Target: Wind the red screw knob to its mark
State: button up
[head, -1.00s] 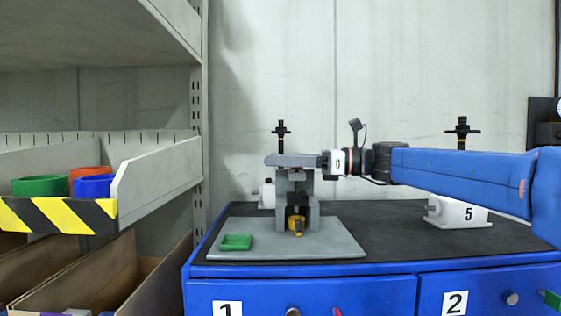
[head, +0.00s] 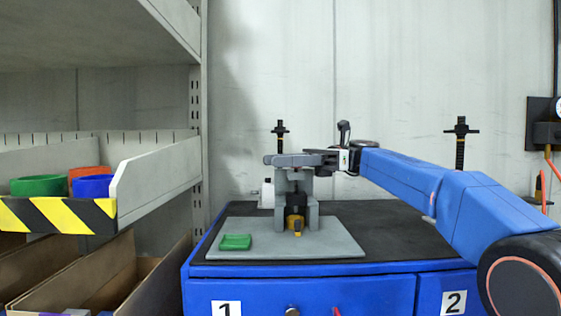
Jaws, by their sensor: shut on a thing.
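A grey screw-jack frame (head: 312,213) stands on a light grey plate (head: 340,247) on the bench. A black part and a small yellow piece (head: 297,226) show low in its middle. My gripper (head: 290,160) lies level across the top of the frame, reaching in from the right. It is shut on what sits at the top of the jack, which I take to be the red screw knob. The fingers hide the knob, so no red and no mark show there.
A green dish (head: 235,242) lies on the plate, left of the jack. Black screw posts stand behind left (head: 280,137) and behind right (head: 461,141). A shelf bin (head: 155,170) with coloured rings is at left. My arm covers the bench's right side.

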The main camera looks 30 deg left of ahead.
jog(key=shift+f+h, duration=0.1)
jog(key=shift+h, duration=0.2)
jog(key=o, duration=1)
jog(key=shift+o, duration=0.2)
jog(key=shift+v, duration=3.75)
jog(key=shift+f, duration=0.15)
